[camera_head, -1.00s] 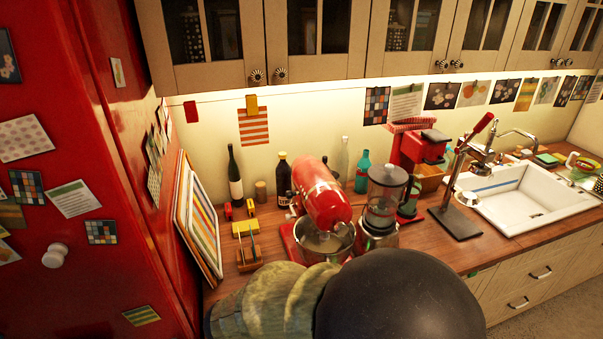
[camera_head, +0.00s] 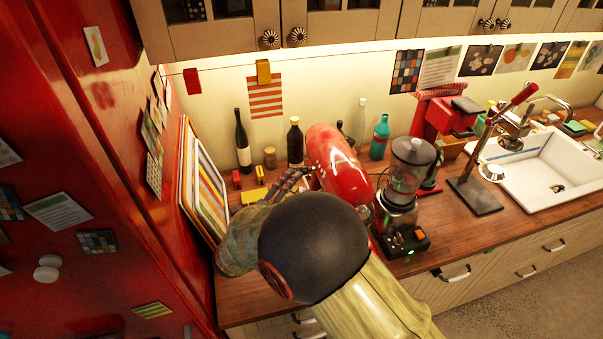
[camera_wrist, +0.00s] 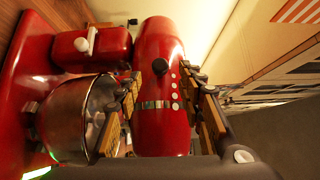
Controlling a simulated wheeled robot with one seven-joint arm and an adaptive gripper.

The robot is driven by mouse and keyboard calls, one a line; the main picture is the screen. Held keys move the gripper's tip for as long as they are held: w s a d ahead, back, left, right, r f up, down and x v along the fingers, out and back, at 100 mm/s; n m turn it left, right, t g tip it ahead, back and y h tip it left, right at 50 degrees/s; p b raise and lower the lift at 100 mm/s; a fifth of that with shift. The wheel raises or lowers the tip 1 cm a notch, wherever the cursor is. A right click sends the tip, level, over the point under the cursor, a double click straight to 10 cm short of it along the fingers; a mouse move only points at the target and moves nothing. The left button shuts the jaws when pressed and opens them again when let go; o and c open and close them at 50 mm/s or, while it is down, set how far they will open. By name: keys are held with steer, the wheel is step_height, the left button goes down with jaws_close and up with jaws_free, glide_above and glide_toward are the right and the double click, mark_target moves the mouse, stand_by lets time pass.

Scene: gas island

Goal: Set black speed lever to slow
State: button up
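The red stand mixer (camera_head: 338,160) stands on the wooden counter. Its rounded red head (camera_wrist: 160,110) fills the middle of the wrist view, with a row of pale dots on it. Contact cannot be told. In the head view my gripper (camera_head: 292,180) is at the mixer's left side, partly hidden by my arm.
A steel bowl (camera_wrist: 75,115) sits beside the mixer head. A blender (camera_head: 402,190) stands right of the mixer. Dark bottles (camera_head: 242,145) stand behind, and striped boards (camera_head: 203,185) lean at the left. Wall cabinets (camera_head: 350,20) hang above.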

mark_target(309, 170)
steer(key=x, duration=0.5)
steer(key=shift+w+d, duration=0.2)
steer(key=shift+w, duration=0.05)
steer(key=shift+c, duration=1.3)
jaws_close()
